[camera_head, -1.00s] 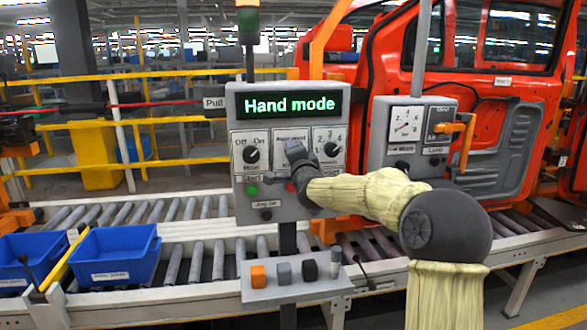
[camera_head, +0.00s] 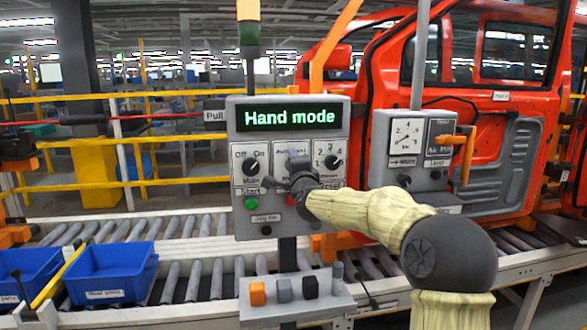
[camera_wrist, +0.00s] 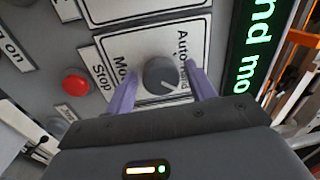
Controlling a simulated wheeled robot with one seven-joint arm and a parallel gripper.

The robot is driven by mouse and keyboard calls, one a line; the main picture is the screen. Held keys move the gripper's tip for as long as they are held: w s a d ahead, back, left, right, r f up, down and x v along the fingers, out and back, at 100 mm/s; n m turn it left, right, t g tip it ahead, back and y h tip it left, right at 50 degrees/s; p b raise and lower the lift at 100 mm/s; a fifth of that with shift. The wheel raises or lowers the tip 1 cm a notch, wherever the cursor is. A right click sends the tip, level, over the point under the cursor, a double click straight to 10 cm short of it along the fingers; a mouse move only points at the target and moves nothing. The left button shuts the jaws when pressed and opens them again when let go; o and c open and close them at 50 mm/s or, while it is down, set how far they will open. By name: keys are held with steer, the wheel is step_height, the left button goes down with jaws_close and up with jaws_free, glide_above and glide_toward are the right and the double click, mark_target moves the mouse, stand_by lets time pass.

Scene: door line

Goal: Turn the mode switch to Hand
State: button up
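The grey control panel (camera_head: 270,217) faces me, and its display (camera_head: 292,117) reads "Hand mode" in green. In the wrist view, the mode switch (camera_wrist: 161,75) is a dark round knob on a white plate. Its white pointer line leans to the lower right, toward the partly hidden label ending in "nd", below "Auto". My gripper (camera_wrist: 160,72) is open, with one purple finger on each side of the knob and a small gap showing on both sides. In the head view my gripper (camera_head: 299,176) is in front of the panel's middle and partly hides the switch.
A red Stop button (camera_wrist: 75,82) is close beside the switch plate. The Main knob (camera_head: 250,166) and green Start button (camera_head: 251,203) are left of it. A gauge box (camera_head: 405,173) stands at right. Blue bins (camera_head: 112,272) and a conveyor (camera_head: 205,285) lie below.

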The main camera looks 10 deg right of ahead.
stand_by(0.3)
steer(key=s+f+b, duration=0.1)
steer(key=s+b, duration=0.2)
steer(key=s, duration=1.4)
steer(key=shift+s+f+b, duration=0.2)
steer(key=shift+b, duration=0.1)
steer(key=shift+d, duration=0.1)
